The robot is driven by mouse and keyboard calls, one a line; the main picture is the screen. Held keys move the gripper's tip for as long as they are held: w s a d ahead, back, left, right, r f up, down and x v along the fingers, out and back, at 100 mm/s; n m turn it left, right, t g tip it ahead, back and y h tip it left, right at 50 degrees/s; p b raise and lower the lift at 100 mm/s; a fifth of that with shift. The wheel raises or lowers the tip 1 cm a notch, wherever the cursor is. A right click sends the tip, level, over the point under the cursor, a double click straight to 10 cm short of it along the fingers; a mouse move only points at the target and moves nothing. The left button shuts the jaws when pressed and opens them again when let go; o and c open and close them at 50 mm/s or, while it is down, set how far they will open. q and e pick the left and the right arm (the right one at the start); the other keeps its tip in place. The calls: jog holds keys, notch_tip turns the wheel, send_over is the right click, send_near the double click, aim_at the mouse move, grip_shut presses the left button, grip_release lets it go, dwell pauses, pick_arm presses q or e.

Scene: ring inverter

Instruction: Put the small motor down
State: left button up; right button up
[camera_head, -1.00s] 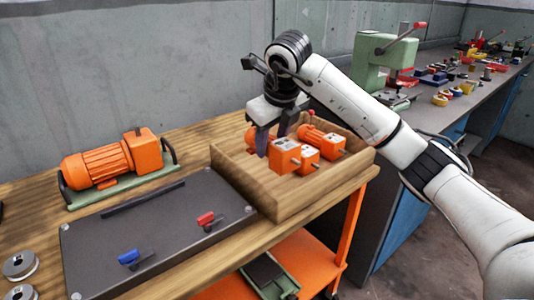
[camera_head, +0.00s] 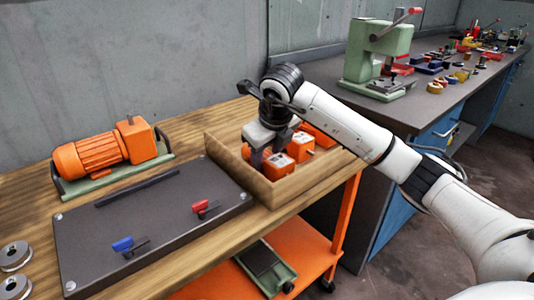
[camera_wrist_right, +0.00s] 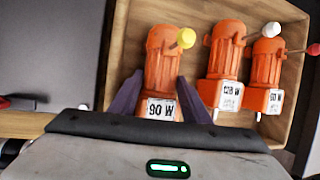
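The small orange motor (camera_head: 275,168) with a white 90 W label is in my right gripper (camera_head: 267,156), inside the wooden tray (camera_head: 305,188). In the right wrist view this motor (camera_wrist_right: 162,66) has a yellow knob at its far end. The right fingers (camera_wrist_right: 161,80) lie close along both its sides and look shut on it. It is low in the tray, beside two other small orange motors; I cannot tell whether it touches the tray floor. My left gripper is not in view.
The other motors (camera_wrist_right: 227,60) (camera_wrist_right: 266,75) stand to the right in the tray. Left of the tray lies a dark plate (camera_head: 150,225) with a red (camera_head: 201,206) and a blue clamp (camera_head: 122,244). A large orange motor (camera_head: 105,152) sits behind it. A green press (camera_head: 388,52) stands on the back bench.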

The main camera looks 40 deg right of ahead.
jog(key=o, duration=0.3)
jog(key=shift+r, duration=0.1)
jog(key=p+v, duration=0.1)
jog(key=v, duration=1.1)
